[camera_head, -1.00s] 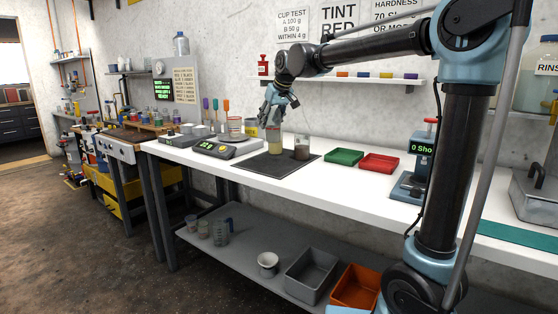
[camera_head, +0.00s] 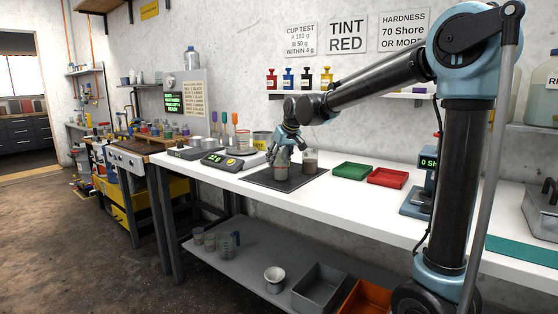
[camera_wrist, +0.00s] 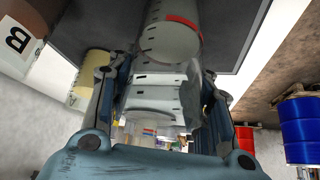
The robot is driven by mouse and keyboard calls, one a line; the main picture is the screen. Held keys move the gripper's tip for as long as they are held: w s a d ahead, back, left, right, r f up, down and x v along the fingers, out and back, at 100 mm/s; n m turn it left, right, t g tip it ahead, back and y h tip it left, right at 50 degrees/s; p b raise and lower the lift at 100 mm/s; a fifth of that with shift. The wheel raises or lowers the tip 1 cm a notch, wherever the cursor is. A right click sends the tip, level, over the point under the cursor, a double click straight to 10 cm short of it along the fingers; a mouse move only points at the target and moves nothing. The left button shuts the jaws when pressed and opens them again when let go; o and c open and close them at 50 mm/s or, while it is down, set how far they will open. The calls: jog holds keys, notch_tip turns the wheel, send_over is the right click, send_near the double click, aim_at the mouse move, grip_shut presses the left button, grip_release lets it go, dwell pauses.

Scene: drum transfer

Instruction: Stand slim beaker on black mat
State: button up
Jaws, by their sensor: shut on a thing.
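The black mat (camera_head: 262,177) lies on the white bench. My gripper (camera_head: 284,148) is over the mat, pointing down and shut on a clear beaker (camera_head: 282,166), which I take to be the slim beaker. The beaker looks upright, with its base at or very close to the mat; contact is too small to tell. In the wrist view, clear walls with dark tick marks (camera_wrist: 155,78) show between the fingers. A second beaker (camera_head: 310,161) with dark contents stands on the mat just to the right.
A green tray (camera_head: 350,171) and a red tray (camera_head: 387,177) lie right of the mat. A scale (camera_head: 222,161) stands to its left. Cups and upright-handled tools stand behind the scale. The mat's front part is bare.

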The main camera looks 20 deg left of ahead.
jog(key=o, duration=1)
jog(key=shift+f, duration=0.1)
jog(key=v, duration=1.2)
